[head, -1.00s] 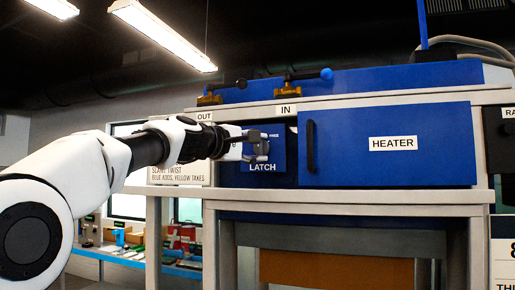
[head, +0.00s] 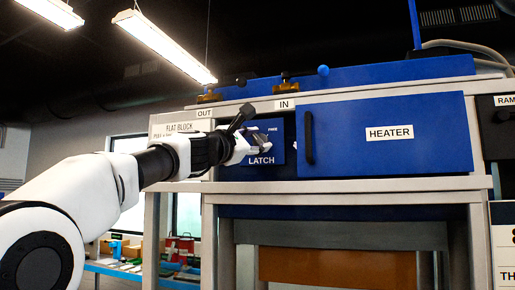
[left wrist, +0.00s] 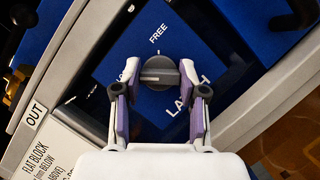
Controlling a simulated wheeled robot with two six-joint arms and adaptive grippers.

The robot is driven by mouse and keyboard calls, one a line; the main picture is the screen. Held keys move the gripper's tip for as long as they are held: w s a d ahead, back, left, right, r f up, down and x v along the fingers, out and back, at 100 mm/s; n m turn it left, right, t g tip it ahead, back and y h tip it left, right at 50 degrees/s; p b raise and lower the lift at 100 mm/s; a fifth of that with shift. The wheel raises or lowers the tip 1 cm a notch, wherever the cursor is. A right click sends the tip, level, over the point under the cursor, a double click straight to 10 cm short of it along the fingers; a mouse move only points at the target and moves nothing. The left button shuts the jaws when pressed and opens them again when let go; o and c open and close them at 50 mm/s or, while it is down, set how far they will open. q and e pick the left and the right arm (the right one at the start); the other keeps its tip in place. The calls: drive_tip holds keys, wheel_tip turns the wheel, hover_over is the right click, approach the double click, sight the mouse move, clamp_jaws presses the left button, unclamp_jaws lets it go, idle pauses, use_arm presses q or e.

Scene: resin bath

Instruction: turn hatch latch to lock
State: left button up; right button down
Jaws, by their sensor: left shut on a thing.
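The hatch latch is a dark round knob (left wrist: 160,72) on a blue plate (head: 277,150) marked LATCH, left of the HEATER door. In the left wrist view the word FREE stands above the knob, and a label to its left is mostly hidden by a finger. A pale line on the knob lies roughly level in that view. My left gripper (head: 262,141) is shut on the knob, with a finger on each side; it also shows in the left wrist view (left wrist: 161,75). In the head view the gripper hides the knob. My right gripper is out of view.
The blue HEATER door (head: 430,147) with a dark handle (head: 309,138) is just right of the latch. Brass valves with levers (head: 290,88) stand above. A FLAT BLOCK sign (head: 180,128) is behind my left arm. A bench with boxes (head: 120,262) is at the lower left.

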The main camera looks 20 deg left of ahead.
use_arm(q)
drive_tip(key=shift+w+f+n+b, duration=0.15)
drive_tip(key=shift+f+n+b, duration=0.2)
drive_tip(key=shift+n, duration=0.45)
drive_tip(key=o, duration=0.9)
drive_tip(key=shift+c, duration=0.2)
drive_tip(key=shift+o, duration=1.4)
drive_tip(key=shift+a, duration=0.3)
drive_tip(key=shift+d, duration=0.1)
drive_tip(key=shift+s, duration=0.45)
drive_tip(key=v, duration=0.6)
drive_tip(key=shift+a+f, duration=0.25)
drive_tip(key=shift+f, duration=0.05)
